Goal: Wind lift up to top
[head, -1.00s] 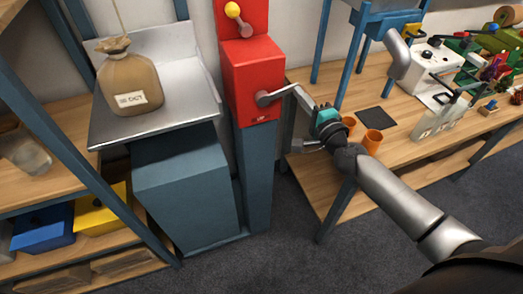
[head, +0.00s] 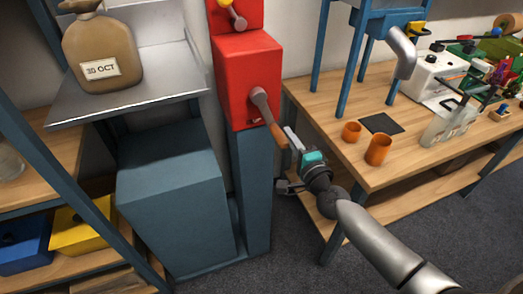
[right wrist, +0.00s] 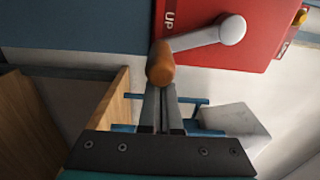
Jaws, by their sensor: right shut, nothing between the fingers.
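The red crank box (head: 248,80) stands on a blue column. Its grey crank arm (head: 261,106) slopes down to the right and ends in a brown wooden handle (head: 277,136). My right gripper (head: 289,134) is beside this handle. In the right wrist view its fingers (right wrist: 161,92) are shut together, with the handle's end (right wrist: 160,64) just beyond the tips; I cannot tell whether they touch. The lift's grey metal platform (head: 125,106) carries a tied brown sack (head: 102,50) with a date label. My left gripper is out of view.
A blue-grey cabinet (head: 172,195) stands below the platform. On the right, a wooden table (head: 345,165) holds orange cups (head: 378,149), a dark mat (head: 381,123) and a white machine (head: 432,74). A shelf with blue and yellow bins (head: 82,228) is at the left.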

